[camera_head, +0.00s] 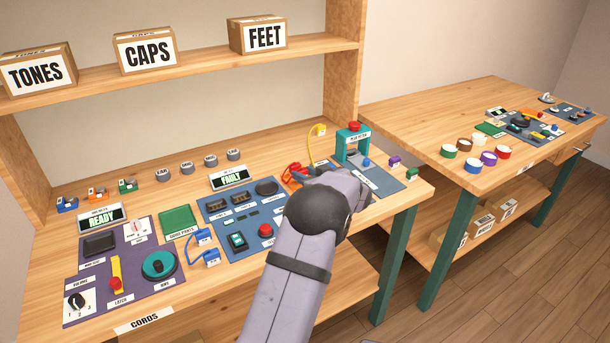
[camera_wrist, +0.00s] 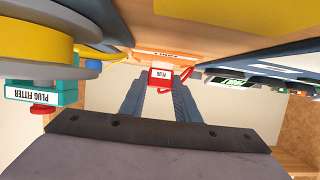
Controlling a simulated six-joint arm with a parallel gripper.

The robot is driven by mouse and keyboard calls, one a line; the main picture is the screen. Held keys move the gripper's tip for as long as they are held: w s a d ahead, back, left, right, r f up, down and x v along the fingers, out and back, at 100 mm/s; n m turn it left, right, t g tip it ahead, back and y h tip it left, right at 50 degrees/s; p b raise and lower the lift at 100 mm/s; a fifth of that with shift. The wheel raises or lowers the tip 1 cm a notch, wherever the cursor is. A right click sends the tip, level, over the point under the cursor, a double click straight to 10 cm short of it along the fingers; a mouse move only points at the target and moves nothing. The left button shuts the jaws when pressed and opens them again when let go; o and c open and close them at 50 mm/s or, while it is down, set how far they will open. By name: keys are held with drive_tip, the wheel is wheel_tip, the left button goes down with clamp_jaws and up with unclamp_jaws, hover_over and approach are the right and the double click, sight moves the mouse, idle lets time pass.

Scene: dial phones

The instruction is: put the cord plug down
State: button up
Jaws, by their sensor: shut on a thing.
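My gripper is mostly hidden behind my own wrist in the camera_head view; its two fingers (camera_wrist: 159,92) show in the camera_wrist view. They are shut on a red cord plug (camera_wrist: 160,77) with a white label, and part of the red cord curves beside it. The red plug and cord also show in the camera_head view (camera_head: 294,171), left of my wrist and over the right part of the bench. I cannot tell whether the plug touches the bench. The camera_wrist view is upside down.
The teal plug fitter (camera_head: 352,145) stands close behind my wrist. A yellow plug (camera_head: 320,130) with its cord is near it. A blue cord (camera_head: 197,252) and green tray (camera_head: 179,219) are further left.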

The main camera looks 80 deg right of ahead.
drive_tip(key=shift+f, duration=0.25)
drive_tip(key=o, duration=1)
drive_tip(key=shift+o, duration=0.2)
drive_tip(key=shift+s+r, duration=0.15)
drive_tip(key=shift+r, duration=0.3)
drive_tip(key=v, duration=1.1)
drive_tip(key=shift+s+a, duration=0.2)
drive_tip(key=shift+a, duration=0.15)
